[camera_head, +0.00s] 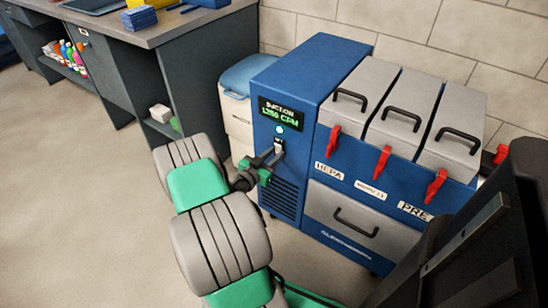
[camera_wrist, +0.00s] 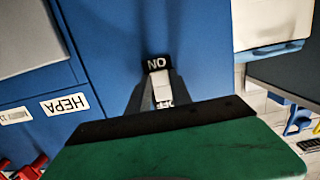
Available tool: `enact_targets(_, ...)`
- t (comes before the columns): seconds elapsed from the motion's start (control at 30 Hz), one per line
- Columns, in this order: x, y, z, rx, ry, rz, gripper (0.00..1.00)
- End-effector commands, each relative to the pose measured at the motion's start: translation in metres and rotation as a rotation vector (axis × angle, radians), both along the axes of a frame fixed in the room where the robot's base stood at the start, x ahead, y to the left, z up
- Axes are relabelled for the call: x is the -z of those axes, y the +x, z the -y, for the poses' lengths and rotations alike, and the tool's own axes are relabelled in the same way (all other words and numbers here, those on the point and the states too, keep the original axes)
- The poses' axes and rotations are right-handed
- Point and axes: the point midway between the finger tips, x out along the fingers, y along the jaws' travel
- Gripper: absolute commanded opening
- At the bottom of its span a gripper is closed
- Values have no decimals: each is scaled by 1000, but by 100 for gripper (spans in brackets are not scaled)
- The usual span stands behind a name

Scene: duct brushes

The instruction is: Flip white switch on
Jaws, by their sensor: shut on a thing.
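The white switch (camera_head: 279,144) is on the front of the blue suction unit (camera_head: 310,75), below a lit display reading SUCTION and a CFM figure. It also shows in the wrist view (camera_wrist: 162,93), next to a dark ON label (camera_wrist: 157,64) that appears upside down. My gripper (camera_head: 272,155) is at the switch, with its dark fingers on either side of it. It is shut on the switch. The fingers and the gripper's green body hide part of the switch.
Red latches (camera_head: 382,162) and black handles (camera_head: 402,112) stick out on the unit's right part. A drawer (camera_head: 360,222) is below. A white bin with a blue lid (camera_head: 240,78) stands just left. A grey workbench (camera_head: 150,35) is further left; the floor in front is open.

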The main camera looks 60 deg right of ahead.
Motion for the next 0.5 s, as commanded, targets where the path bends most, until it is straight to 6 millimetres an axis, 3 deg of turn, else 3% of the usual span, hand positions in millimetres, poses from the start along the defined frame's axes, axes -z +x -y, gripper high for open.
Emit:
enact_targets(0.07,0,0,0,1,0,-1,0)
enact_targets(0.1,0,0,0,1,0,-1,29)
enact_targets(0.33,0,0,0,1,0,-1,47)
enact_targets(0.5,0,0,0,0,0,-1,47)
